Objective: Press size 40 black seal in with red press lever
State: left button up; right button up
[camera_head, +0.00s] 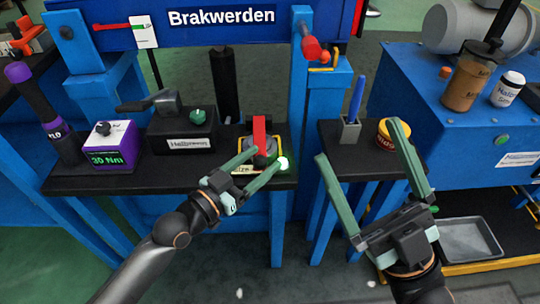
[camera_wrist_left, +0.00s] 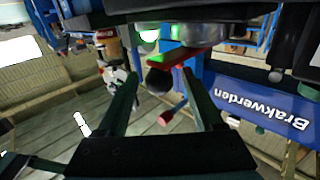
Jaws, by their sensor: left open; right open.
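The red press lever (camera_head: 260,134) stands upright on a small grey press with a yellow frame, at the right end of the black bench shelf. My left gripper (camera_head: 268,158) is open, with its green fingers reaching to the front of the press, just below the lever. In the left wrist view the red lever (camera_wrist_left: 184,64) shows beyond the open fingertips, and I cannot tell whether they touch it. A green light glows at the right fingertip. The black seal cannot be made out. My right gripper (camera_head: 357,140) is open and empty, in front of the smaller shelf.
A black box (camera_head: 183,130) and a purple meter (camera_head: 110,145) stand left of the press. A blue upright separates the press from a pen holder (camera_head: 350,130) and a yellow-and-red tub (camera_head: 392,132). A grey tray (camera_head: 468,240) lies low at right.

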aim_at(259, 138)
pick_arm(q)
jog(key=shift+b+x, duration=0.3)
jog(key=shift+x, duration=1.5)
jog(key=shift+c, duration=0.4)
grip_shut()
